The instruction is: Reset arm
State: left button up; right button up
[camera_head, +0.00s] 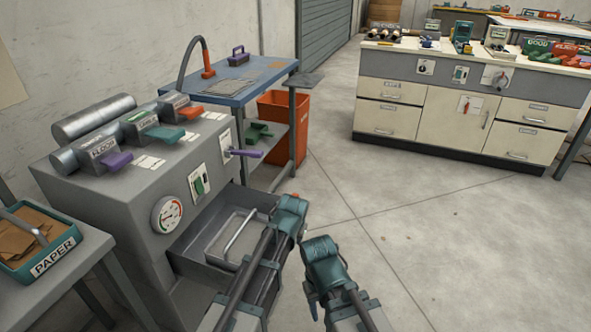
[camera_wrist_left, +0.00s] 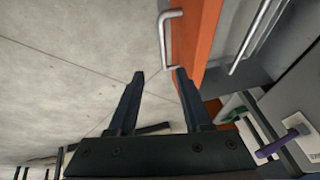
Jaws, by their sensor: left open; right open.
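My left arm reaches forward over the open drawer (camera_head: 190,262) of the grey machine in the head view. Its fingers are hard to make out there. In the left wrist view my left gripper (camera_wrist_left: 159,88) has its two dark fingers spread, with nothing between them. An orange panel (camera_wrist_left: 195,40) with a metal handle (camera_wrist_left: 165,40) lies just beyond the fingertips. My right arm, to the right of the left one in the head view, is over open floor. My right gripper (camera_head: 312,292) is open, pointing down, and holds nothing visible.
The grey machine (camera_head: 115,215) has a purple lever (camera_head: 243,153) and a gauge (camera_head: 167,214). Floor to the right is clear up to the cabinets (camera_head: 455,115).

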pick_arm(q)
jog(key=s+a+f+n+g, duration=0.2)
jog(key=s+a+n+g, duration=0.2)
jog(key=s+a, duration=1.15)
jog(key=s+d+m+g, duration=0.1)
jog(key=s+d+m, duration=0.1)
jog(key=s+d, duration=0.3)
jog(key=s+d+m, duration=0.1)
jog(key=s+d, duration=0.1)
jog(key=d, duration=0.5)
notch_tip(320, 180, up, 29)
jog(key=p, duration=2.9)
jog(key=shift+s+d+r+y, duration=0.15)
jog(key=shift+d+r+y, duration=0.05)
jog(key=shift+y, duration=0.2)
pick_arm(e)
notch_tip(320, 180, up, 29)
jog(key=shift+r, duration=0.15)
